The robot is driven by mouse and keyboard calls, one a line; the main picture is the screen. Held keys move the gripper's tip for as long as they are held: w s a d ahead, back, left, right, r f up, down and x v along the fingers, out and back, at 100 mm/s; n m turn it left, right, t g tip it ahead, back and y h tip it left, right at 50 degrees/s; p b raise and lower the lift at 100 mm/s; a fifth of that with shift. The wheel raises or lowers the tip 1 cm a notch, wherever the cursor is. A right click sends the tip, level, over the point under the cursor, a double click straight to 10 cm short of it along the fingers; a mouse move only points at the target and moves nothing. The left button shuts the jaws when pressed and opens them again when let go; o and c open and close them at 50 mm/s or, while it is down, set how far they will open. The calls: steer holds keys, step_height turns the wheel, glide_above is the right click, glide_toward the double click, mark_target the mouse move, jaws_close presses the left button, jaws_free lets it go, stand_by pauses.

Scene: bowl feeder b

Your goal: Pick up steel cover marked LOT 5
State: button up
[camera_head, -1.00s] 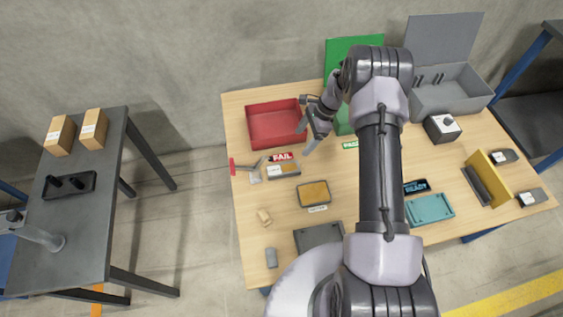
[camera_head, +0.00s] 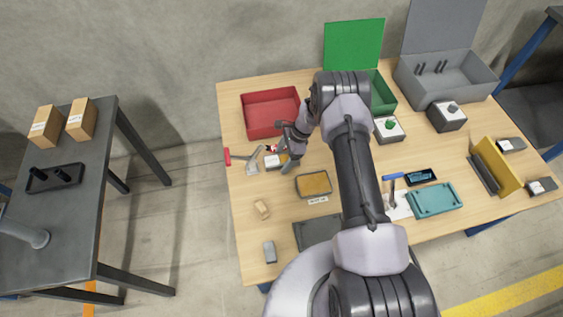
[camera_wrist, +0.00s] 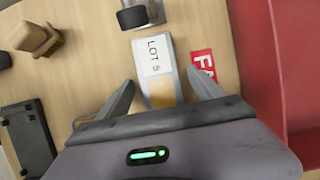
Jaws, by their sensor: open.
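The steel cover marked LOT 5 (camera_wrist: 153,57) is a small grey piece with a white label and a tan area. In the wrist view it lies on the table, its near end between my fingers. My gripper (camera_wrist: 160,92) is open, one finger on each side, with gaps; contact is not clear. In the head view the cover (camera_head: 272,161) shows just left of my gripper (camera_head: 287,147), partly hidden by it.
A red FAIL label (camera_wrist: 203,66) and a red bin (camera_head: 270,112) lie close by. A grey tool (camera_head: 252,160), a tan-filled tray (camera_head: 313,184) and a wooden block (camera_head: 261,209) are also near. A green box (camera_head: 381,91) stands behind.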

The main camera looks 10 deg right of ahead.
jaws_close()
